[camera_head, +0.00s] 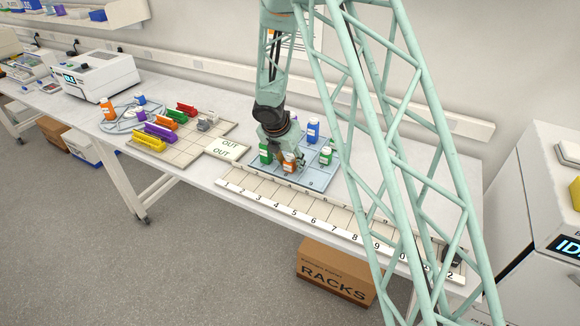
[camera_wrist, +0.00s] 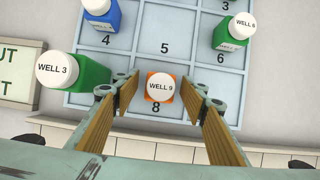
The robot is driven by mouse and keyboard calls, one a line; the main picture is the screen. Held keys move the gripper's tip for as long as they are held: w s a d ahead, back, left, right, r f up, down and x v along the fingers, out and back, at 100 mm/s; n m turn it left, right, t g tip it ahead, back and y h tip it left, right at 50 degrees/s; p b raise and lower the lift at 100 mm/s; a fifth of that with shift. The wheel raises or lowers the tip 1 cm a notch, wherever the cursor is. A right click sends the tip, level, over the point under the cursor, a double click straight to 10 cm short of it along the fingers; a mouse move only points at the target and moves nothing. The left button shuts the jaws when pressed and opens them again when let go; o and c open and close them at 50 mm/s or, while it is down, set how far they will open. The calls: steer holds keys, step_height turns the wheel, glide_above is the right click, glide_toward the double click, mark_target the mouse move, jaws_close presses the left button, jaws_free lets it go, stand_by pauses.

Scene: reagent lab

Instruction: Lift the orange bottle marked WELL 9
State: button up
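The orange bottle marked WELL 9 (camera_wrist: 161,87) stands upright in cell 8 of the blue numbered grid tray (camera_wrist: 181,47). In the wrist view I look down on its white cap, with orange showing around it. My gripper (camera_wrist: 164,92) is open, with one finger on each side of the bottle and a visible gap on both sides. In the head view my gripper (camera_head: 287,160) is over the tray's front row, and the orange bottle (camera_head: 288,168) shows partly below it.
The green WELL 3 bottle (camera_wrist: 88,76) stands close to my left finger. The green WELL 6 bottle (camera_wrist: 234,32) and a blue bottle (camera_wrist: 99,12) stand farther back. A numbered rack strip (camera_head: 300,212) runs along the front. An OUT card (camera_head: 228,149) lies left.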

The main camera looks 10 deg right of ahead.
mark_target(291, 157)
stand_by(0.3)
steer(key=c, duration=0.9)
steer(key=shift+c, duration=0.2)
steer(key=shift+r, duration=0.1)
steer(key=shift+r+p, duration=0.6)
steer(key=shift+r, duration=1.15)
steer(key=shift+s+f, duration=0.1)
steer(key=shift+s, duration=0.3)
steer(key=s+b, duration=0.1)
steer(key=s, duration=0.4)
steer(key=s+a+r+b, duration=0.1)
steer(key=s+b, duration=0.1)
steer(key=s, duration=0.3)
steer(key=s+b, duration=0.1)
steer(key=s, duration=0.4)
steer(key=shift+s+a+r+b, duration=0.1)
steer(key=shift+a+r+b, duration=0.15)
steer(key=shift+a+b, duration=0.15)
